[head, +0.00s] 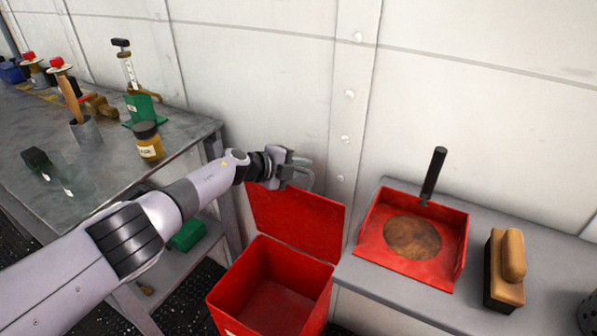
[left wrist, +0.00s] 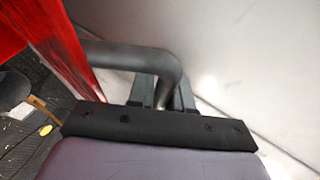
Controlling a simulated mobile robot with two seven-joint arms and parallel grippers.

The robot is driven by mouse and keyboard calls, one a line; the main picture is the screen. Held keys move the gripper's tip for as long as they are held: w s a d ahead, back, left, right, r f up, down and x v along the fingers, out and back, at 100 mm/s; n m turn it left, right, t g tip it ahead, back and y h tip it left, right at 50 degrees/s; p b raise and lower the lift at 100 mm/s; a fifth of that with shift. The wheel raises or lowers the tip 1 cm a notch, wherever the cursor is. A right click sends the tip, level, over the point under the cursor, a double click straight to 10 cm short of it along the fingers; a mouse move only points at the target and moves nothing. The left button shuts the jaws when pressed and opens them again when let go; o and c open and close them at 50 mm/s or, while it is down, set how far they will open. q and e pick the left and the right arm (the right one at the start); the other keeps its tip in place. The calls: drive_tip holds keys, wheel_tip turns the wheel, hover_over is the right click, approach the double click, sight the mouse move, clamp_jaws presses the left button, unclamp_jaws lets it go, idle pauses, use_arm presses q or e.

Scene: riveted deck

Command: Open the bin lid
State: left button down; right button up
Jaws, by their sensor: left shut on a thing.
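The red bin (head: 275,285) stands on the floor between the two benches, and its inside shows empty. Its red lid (head: 298,222) stands raised, close to upright, at the bin's back edge near the wall. My left gripper (head: 298,172) is at the top of the lid, shut on the grey lid handle (head: 307,178). In the left wrist view the bent handle bar (left wrist: 135,58) runs between the fingers, and the red lid (left wrist: 50,40) shows at the left. My right gripper is in neither view.
A grey bench (head: 385,285) at the right holds a red dustpan (head: 378,240) with brown dirt and a wooden-backed brush (head: 508,265). A metal workbench (head: 100,165) at the left holds a jar (head: 148,142) and several tools. The wall (head: 290,90) is close behind the lid.

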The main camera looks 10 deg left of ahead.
use_arm(q)
drive_tip(key=shift+s+f, duration=0.1)
drive_tip(key=shift+f, duration=0.45)
drive_tip(key=c, duration=1.4)
unclamp_jaws()
drive_tip(key=shift+r, duration=0.1)
drive_tip(key=shift+s+a+r+p, duration=0.15)
drive_tip(key=shift+a+r+p, duration=0.15)
drive_tip(key=shift+p, duration=0.5)
drive_tip(key=p+v, duration=0.4)
drive_tip(key=p, duration=0.1)
drive_tip(key=shift+d+r, duration=0.1)
drive_tip(key=shift+r, duration=0.1)
drive_tip(key=shift+p+v, duration=0.75)
drive_tip(key=shift+v, duration=0.3)
drive_tip(key=shift+s+f, duration=0.1)
drive_tip(key=shift+f, duration=0.05)
